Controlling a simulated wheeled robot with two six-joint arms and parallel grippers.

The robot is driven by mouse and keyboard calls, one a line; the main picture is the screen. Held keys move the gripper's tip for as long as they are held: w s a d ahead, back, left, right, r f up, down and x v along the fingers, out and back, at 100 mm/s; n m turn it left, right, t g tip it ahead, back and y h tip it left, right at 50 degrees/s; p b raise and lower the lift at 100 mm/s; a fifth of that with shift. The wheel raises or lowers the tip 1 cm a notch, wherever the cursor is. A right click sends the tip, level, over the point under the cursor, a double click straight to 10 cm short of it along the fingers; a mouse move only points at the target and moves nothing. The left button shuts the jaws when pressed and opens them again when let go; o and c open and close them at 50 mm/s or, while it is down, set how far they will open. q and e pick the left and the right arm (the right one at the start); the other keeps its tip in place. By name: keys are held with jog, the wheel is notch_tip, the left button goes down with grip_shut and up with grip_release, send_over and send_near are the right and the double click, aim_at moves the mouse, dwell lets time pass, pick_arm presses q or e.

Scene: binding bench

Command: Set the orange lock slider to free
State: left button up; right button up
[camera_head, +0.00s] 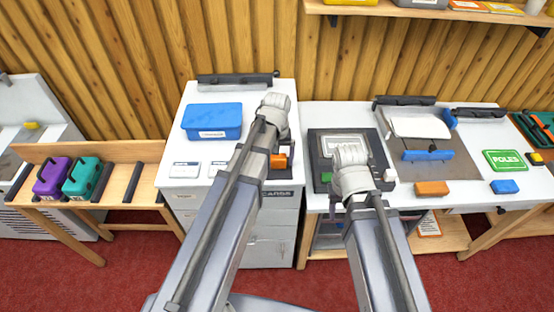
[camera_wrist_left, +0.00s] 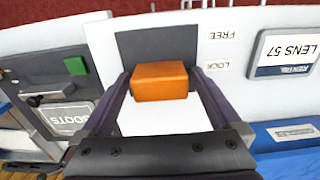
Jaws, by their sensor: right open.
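The orange lock slider (camera_head: 279,161) sits on a dark plate on the white cabinet's top. In the left wrist view the slider (camera_wrist_left: 160,82) is level with the LOCK label (camera_wrist_left: 217,67). The FREE label (camera_wrist_left: 222,35) is further up beside the plate. My left gripper (camera_wrist_left: 160,76) has one finger along each side of the slider, close against it, and appears shut on it. In the head view my left arm hides most of this gripper. My right gripper (camera_head: 338,206) is open over the dark device's front edge; its fingers are mostly hidden.
A blue box (camera_head: 212,121) and white label cards (camera_head: 186,169) lie left of the slider. Purple (camera_head: 51,178) and teal (camera_head: 82,177) cases stand at left.

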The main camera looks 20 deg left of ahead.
pick_arm(q)
grip_shut()
dwell(0.6)
